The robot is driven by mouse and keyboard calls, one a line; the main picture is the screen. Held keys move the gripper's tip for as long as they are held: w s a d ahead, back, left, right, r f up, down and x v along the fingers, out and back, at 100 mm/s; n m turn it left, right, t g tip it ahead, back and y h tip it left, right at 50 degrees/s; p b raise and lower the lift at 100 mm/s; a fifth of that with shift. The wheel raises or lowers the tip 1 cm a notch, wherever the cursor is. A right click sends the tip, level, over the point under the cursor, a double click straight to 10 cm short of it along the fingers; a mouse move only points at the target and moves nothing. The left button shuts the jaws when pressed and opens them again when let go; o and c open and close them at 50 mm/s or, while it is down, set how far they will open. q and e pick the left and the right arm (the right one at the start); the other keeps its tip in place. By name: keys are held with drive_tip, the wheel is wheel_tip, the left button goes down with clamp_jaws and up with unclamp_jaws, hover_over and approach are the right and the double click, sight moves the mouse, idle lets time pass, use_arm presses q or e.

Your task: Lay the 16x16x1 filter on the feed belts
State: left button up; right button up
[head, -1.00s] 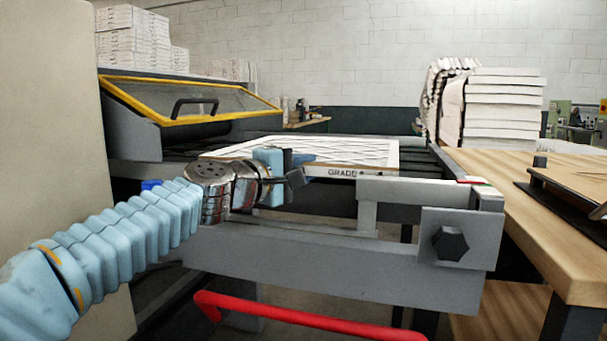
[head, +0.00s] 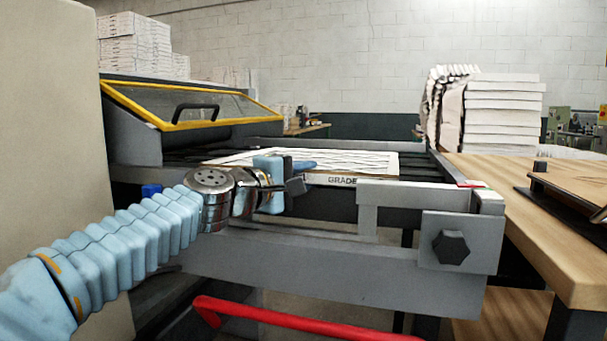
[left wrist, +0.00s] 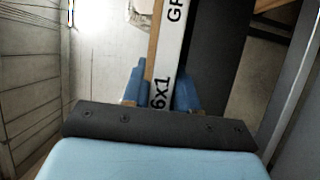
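The filter (head: 345,160) is a flat white pleated panel with a printed front edge. In the head view it lies nearly level over the dark feed belts (head: 416,167); I cannot tell whether its whole underside touches them. My left gripper (head: 301,172) is at the filter's near edge. In the left wrist view its blue fingers (left wrist: 163,90) sit close against both faces of the filter (left wrist: 172,50), whose edge shows "6x1" and "GR". The far part of the filter is outside that view. My right gripper is not in view.
A grey machine frame (head: 330,262) with a black knob (head: 451,247) stands in front. A yellow-edged hood (head: 190,103) is at the left of the belts. A wooden table (head: 540,225) is at the right, with stacked white filters (head: 502,115) behind.

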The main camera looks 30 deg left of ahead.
use_arm(q)
drive_tip(key=s+a+b, duration=0.1)
drive_tip(key=s+a, duration=0.1)
drive_tip(key=s, duration=0.9)
drive_tip(key=shift+s+a+r, duration=0.15)
drive_tip(key=shift+s+r, duration=0.1)
drive_tip(key=shift+s, duration=0.15)
